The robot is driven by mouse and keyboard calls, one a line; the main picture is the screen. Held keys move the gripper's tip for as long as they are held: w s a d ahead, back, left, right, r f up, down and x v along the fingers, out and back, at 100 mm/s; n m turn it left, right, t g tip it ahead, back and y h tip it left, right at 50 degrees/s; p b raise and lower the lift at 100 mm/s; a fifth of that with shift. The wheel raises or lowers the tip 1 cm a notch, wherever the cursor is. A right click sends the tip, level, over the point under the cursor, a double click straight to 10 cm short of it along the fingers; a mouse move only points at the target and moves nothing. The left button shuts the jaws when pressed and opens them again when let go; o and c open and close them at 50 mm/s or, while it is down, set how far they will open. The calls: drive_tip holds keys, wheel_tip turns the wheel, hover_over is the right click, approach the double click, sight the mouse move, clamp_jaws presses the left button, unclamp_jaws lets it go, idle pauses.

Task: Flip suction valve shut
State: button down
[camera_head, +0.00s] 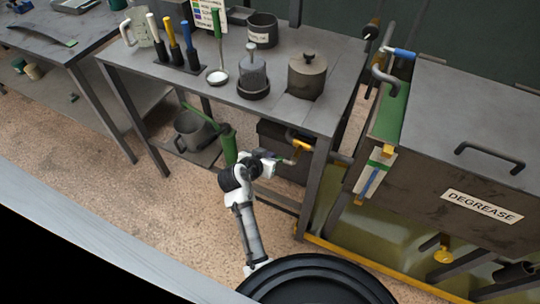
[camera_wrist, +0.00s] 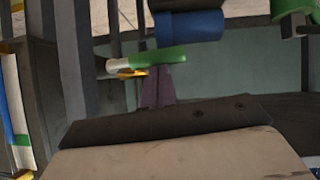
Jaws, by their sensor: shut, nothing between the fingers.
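My gripper (camera_head: 284,161) is at the front of the bench, beside a yellow pipe fitting (camera_head: 301,146). In the wrist view its shut, purple-grey fingers (camera_wrist: 157,90) point at a lever with a green grip (camera_wrist: 158,57), a white collar and a yellow end. The fingertips overlap the grip's lower edge in the picture; I cannot tell whether they touch it. A thick blue cylinder (camera_wrist: 190,28) is just above the green grip. No readable label marks which valve is the suction valve. The lever's pivot is partly hidden.
The bench (camera_head: 225,92) carries a pot (camera_head: 306,77), a ladle (camera_head: 217,76) and coloured-handled tools. The tank labelled DEGREASE (camera_head: 482,206) stands at right, with a blue-handled valve (camera_head: 402,53) at its upper left. Bare floor (camera_head: 130,215) lies at front left.

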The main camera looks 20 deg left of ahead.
drive_tip(key=d+f+n+t+h+b, duration=0.3)
drive_tip(key=f+n+h+b, duration=0.3)
drive_tip(key=f+n+h, duration=0.3)
drive_tip(key=shift+d+f+n+b, duration=0.25)
drive_tip(key=shift+f+n+b, duration=0.1)
drive_tip(key=shift+n, duration=0.65)
drive_tip(key=shift+h, duration=0.3)
drive_tip(key=shift+a, duration=0.1)
idle(0.5)
